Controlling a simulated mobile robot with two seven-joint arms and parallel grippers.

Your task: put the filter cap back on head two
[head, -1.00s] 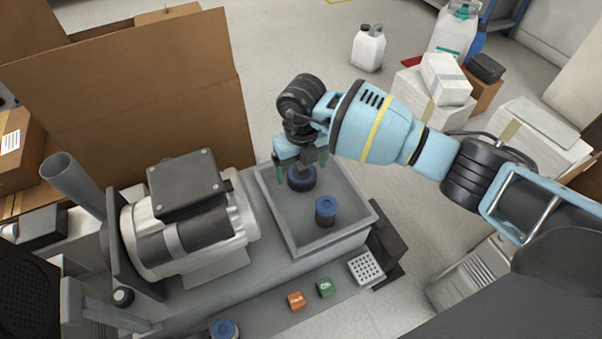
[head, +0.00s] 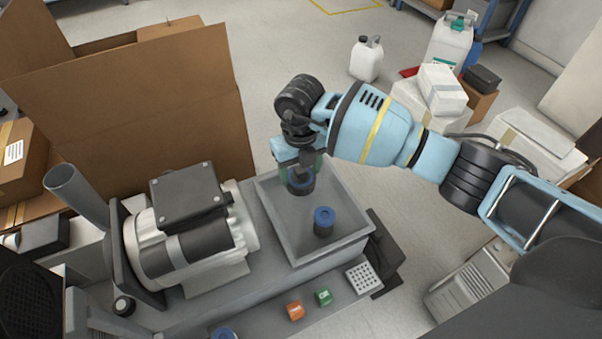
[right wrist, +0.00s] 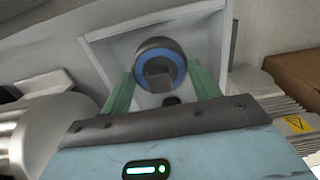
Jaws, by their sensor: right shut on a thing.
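My right gripper (head: 300,168) is over the back of the grey square tray (head: 345,244), with its fingers pointing down. It is shut on a dark round cap with a blue ring (head: 301,187). In the right wrist view the cap (right wrist: 160,57) shows between the green fingers (right wrist: 160,92), with a dark block at its middle. I cannot tell whether its underside touches the tray. A second dark cylinder with a blue top (head: 323,222) stands upright in the tray, apart from the gripper. I cannot tell which part is head two. My left gripper is not in view.
A silver motor with a dark box on top (head: 190,225) stands left of the tray. An orange block (head: 295,310) and a green block (head: 323,297) lie in front. Another blue-topped part (head: 224,333) is cut off at the bottom edge. A large cardboard box (head: 130,110) stands behind.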

